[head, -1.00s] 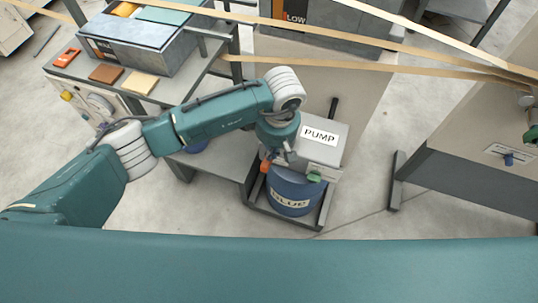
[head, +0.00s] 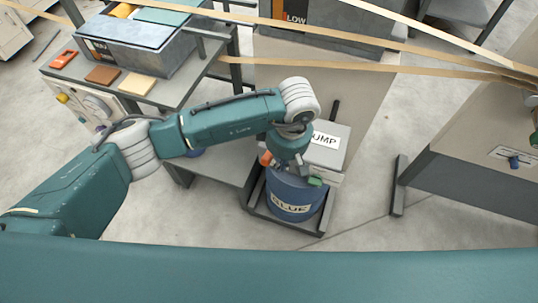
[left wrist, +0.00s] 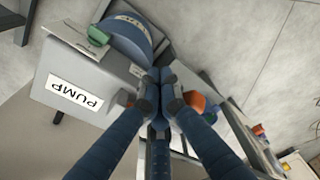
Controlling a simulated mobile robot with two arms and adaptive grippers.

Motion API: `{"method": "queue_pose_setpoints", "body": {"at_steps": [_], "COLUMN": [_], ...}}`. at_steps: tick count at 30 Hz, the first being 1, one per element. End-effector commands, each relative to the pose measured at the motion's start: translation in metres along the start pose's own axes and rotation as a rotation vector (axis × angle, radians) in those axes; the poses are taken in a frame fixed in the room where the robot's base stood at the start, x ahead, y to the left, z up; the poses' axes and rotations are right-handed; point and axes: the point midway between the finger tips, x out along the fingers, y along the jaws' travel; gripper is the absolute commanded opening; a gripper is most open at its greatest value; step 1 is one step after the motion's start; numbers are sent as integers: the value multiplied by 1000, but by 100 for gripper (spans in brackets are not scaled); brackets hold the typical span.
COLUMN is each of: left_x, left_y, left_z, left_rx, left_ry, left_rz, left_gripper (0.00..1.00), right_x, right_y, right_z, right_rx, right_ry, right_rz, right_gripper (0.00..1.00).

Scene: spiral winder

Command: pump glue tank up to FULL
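The grey pump box (head: 325,154) with a PUMP label sits above the blue glue tank (head: 291,207), whose label is visible. A green part (head: 315,181) is on the pump's front edge; it also shows in the left wrist view (left wrist: 97,36). My left gripper (head: 300,160) hangs pointing down at the pump's left side and hides the label's first letter. In the left wrist view its fingertips (left wrist: 160,75) meet, with nothing visible between them. Orange parts show on both sides of the fingers. Contact with the pump cannot be told. No level mark is readable. My right gripper is not in view.
A grey bench (head: 186,74) with a bin and colored blocks stands at the left. Tan strips (head: 410,68) stretch across the top. A beige machine panel (head: 500,120) stands at the right.

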Motion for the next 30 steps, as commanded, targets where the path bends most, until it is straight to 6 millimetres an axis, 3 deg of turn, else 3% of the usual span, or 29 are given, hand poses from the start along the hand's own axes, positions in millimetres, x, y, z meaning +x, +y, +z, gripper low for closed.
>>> {"method": "queue_pose_setpoints", "body": {"at_steps": [11, 24, 30], "left_x": [-10, -96, -117], "left_y": [1, 1, 0], "left_z": [-2, -1, 0], "left_rx": [-3, -1, -2], "left_ry": [2, 4, 2], "left_rz": [2, 3, 0], "left_gripper": [0, 0, 0], "right_x": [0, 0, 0], "right_y": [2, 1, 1], "right_z": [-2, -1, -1], "right_rx": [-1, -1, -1], "right_ry": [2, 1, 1], "right_rz": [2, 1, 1], "right_gripper": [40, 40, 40]}}
